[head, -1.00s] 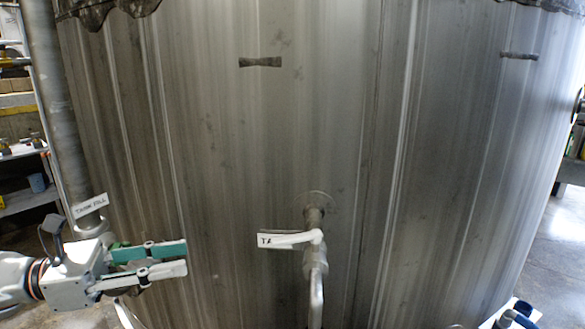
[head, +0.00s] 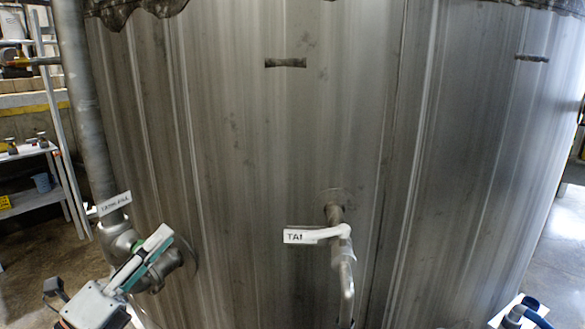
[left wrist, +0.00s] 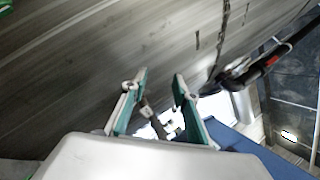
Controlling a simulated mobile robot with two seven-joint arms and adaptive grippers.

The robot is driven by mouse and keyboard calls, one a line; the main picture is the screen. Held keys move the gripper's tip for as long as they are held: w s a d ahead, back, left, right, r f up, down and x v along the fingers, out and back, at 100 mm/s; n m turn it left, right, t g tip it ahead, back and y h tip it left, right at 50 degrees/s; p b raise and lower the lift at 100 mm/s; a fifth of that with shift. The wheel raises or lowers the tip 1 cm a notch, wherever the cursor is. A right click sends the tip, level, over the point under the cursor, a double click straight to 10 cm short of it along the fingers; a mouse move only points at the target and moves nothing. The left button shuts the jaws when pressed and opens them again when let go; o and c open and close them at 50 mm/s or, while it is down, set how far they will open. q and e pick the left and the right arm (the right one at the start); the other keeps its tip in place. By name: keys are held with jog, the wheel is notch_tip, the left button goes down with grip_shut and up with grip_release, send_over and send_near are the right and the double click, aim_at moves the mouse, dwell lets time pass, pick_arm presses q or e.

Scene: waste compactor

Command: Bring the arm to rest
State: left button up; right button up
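My left gripper (head: 158,248) is at the lower left of the head view, angled up and to the right. It hides part of a grey pipe fitting (head: 122,243) under a tag lettered "TANK FILL" (head: 113,203). I cannot tell whether it touches the fitting. In the left wrist view the two green-and-white fingers of the gripper (left wrist: 160,76) stand apart with nothing held between them. My right gripper is not in view.
A large metal tank (head: 270,140) fills the head view. A tap with a white lever (head: 318,235) stands out from its front. A pipe (head: 80,100) runs up its left side. Shelves (head: 35,180) stand at far left. A blue item (head: 525,312) is at bottom right.

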pick_arm(q)
jog(key=s+a+f+n+g+y, duration=0.2)
jog(key=a+f+n+y, duration=0.3)
jog(key=f+n+y, duration=0.3)
jog(key=s+a+f+n+g+y, duration=0.1)
jog(key=s+a+f+n+y, duration=0.1)
jog(key=a+f+n+y, duration=0.6)
jog(key=s+d+f+n+g, duration=0.1)
jog(key=s+f+n+g, duration=0.85)
jog(key=s+f, duration=0.9)
jog(key=w+d+f+n+t+h, duration=0.2)
jog(key=d+f+h, duration=0.5)
jog(key=d+f, duration=0.6)
jog(key=shift+d+f+t, duration=0.35)
jog(key=shift+d+t, duration=0.5)
jog(key=shift+d, duration=0.95)
jog(key=shift+w, duration=0.1)
dwell(1.4)
